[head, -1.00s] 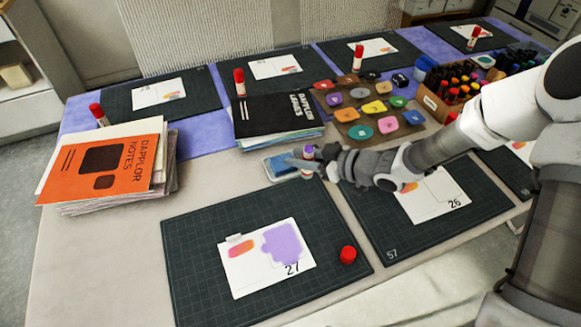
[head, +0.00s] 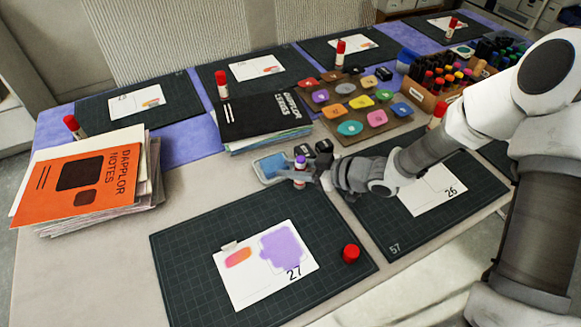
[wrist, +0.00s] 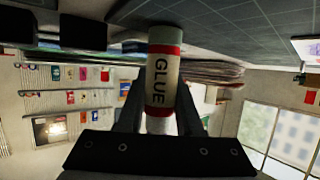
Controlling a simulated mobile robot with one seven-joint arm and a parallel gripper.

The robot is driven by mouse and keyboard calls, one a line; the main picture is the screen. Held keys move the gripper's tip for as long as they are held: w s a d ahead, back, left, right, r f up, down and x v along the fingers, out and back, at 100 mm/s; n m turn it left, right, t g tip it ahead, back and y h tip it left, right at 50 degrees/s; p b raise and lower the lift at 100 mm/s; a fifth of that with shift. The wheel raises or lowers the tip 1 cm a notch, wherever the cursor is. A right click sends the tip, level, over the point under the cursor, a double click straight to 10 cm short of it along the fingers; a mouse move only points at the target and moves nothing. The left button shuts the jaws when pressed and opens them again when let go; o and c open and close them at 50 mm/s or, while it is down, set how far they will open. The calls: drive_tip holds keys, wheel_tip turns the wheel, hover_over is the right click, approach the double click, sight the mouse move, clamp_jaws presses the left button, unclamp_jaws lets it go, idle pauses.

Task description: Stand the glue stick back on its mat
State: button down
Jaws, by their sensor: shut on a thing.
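The glue stick (head: 300,164) stands about upright in the head view, with a purple top end, just right of a blue ink pad. My gripper (head: 299,176) is shut around its body. In the wrist view the glue stick (wrist: 162,85) shows a cream label reading GLUE and red bands between my fingers. I cannot tell if its base touches the table. The nearest dark green gridded mat (head: 190,270) carries the card 27 (head: 250,284) with a purple patch. A red cap (head: 350,253) sits on this mat, right of the card.
The blue ink pad (head: 271,168) lies close left of the glue stick, with black blocks (head: 323,147) behind. The mat with card 26 (head: 410,232) lies right, under my arm. Books (head: 80,180) are stacked left. The near mat's front left is clear.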

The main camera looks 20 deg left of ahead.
drive_tip(key=shift+s+d+f+b, duration=0.1)
drive_tip(key=shift+f+b, duration=0.2)
drive_tip(key=shift+f, duration=0.4)
drive_tip(key=c, duration=0.6)
unclamp_jaws()
drive_tip(key=shift+o, duration=0.2)
drive_tip(key=shift+r, duration=0.1)
